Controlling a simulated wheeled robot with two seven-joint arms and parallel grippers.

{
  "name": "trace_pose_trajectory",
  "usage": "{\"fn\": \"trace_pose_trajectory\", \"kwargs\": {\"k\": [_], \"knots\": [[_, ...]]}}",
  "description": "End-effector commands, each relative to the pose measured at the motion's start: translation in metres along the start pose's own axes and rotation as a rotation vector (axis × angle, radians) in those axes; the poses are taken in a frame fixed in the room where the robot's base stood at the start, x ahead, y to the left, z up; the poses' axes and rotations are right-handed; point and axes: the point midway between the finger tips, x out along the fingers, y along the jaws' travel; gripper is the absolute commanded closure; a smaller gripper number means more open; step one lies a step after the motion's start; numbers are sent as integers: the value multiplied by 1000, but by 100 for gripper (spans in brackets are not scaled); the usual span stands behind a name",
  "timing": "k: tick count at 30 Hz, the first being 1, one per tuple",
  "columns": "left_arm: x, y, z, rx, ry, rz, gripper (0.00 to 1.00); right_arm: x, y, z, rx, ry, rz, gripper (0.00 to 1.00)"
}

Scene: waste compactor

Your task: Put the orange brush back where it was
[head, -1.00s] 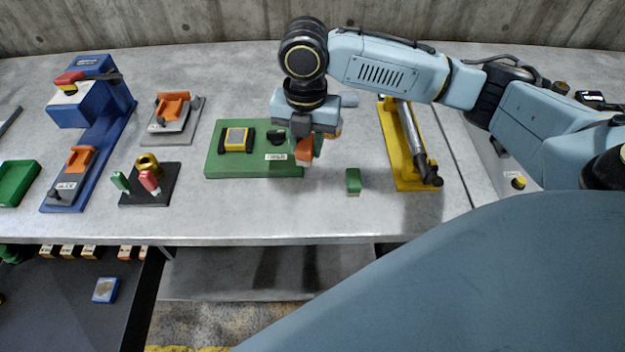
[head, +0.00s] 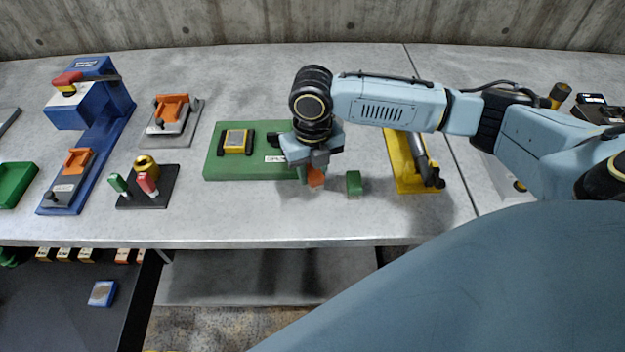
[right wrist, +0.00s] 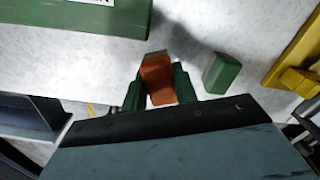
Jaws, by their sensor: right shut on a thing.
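The orange brush (head: 316,177) is held in my right gripper (head: 308,174), just at the front right corner of the green board (head: 225,170). In the right wrist view the orange brush (right wrist: 158,80) sits between the two green fingers of my right gripper (right wrist: 160,85), which are shut on it. My left gripper is not in view.
The green board carries a yellow-and-black device (head: 237,142). A yellow fixture with a dark cylinder (head: 405,170) is to the right. A black stand with coloured pegs (head: 150,195) and a blue machine (head: 85,115) are to the left. The table's front strip is clear.

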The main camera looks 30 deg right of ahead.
Motion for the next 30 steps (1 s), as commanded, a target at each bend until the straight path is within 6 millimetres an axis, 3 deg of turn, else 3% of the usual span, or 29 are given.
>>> {"fn": "trace_pose_trajectory", "kwargs": {"k": [3, 6, 17, 18, 22, 30], "knots": [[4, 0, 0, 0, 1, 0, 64, 24, 0, -1, 1, 4, -1, 93], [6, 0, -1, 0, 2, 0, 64, 33, 0, 0, 0, 0, 0, 93], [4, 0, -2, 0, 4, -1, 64, 36, 0, 0, 0, 0, -1, 93], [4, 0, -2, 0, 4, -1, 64, 36, 0, 0, 0, 0, -1, 67], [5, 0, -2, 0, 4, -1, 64, 35, 0, 0, 0, 0, -1, 50], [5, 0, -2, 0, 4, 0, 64, 35, 0, 0, 0, 0, 0, 50]]}}
